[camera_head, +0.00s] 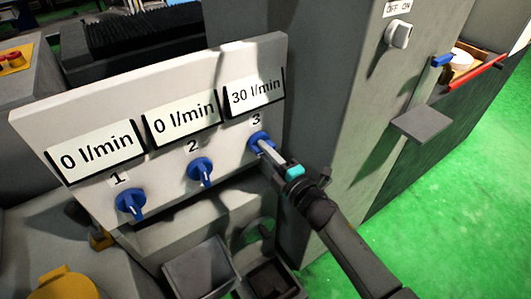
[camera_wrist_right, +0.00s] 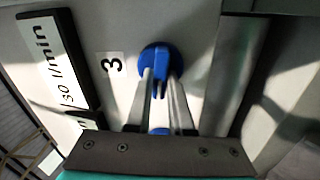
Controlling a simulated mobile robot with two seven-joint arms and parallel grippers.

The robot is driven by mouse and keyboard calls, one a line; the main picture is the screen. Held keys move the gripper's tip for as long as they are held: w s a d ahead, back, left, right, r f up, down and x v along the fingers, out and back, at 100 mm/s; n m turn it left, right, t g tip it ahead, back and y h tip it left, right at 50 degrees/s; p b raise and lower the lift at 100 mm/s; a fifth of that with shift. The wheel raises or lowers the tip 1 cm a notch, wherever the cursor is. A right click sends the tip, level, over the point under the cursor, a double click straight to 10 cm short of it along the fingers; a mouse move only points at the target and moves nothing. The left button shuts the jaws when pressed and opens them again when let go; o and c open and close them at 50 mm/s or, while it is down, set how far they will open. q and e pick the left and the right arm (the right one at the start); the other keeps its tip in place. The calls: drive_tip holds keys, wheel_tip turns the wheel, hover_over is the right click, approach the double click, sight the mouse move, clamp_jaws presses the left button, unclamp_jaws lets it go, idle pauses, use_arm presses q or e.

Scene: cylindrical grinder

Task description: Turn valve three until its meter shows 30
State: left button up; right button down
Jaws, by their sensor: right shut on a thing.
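A white panel (camera_head: 60,110) carries three blue valves under three meters. Valve three (camera_head: 257,141) is at the right end, below the number 3, and its meter (camera_head: 255,92) reads 30 l/min. My right gripper (camera_head: 268,149) is shut on valve three's handle. In the right wrist view the two fingers stand on either side of the blue handle of valve three (camera_wrist_right: 158,70). Valve one (camera_head: 130,204) and valve two (camera_head: 201,171) are free, and their meters (camera_head: 97,150) (camera_head: 180,119) both read 0 l/min. My left gripper is not in view.
A grey cabinet (camera_head: 345,110) with an OFF/ON switch (camera_head: 398,34) stands right of the panel, with a small grey ledge (camera_head: 421,123) on its side. Grey machine blocks (camera_head: 200,272) lie below the panel. Green floor (camera_head: 440,220) is open at the right.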

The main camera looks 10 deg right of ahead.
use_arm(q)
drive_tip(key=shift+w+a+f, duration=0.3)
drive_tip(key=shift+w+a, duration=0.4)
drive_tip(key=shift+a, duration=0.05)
use_arm(e)
drive_tip(key=shift+f+n, duration=0.1)
drive_tip(key=shift+n, duration=1.1)
drive_tip(key=c, duration=0.8)
unclamp_jaws()
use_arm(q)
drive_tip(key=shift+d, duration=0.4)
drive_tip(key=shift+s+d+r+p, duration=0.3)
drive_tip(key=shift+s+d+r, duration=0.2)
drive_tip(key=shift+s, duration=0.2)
use_arm(e)
drive_tip(key=v, duration=1.5)
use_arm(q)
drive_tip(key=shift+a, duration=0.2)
use_arm(e)
drive_tip(key=shift+s+f, duration=0.1)
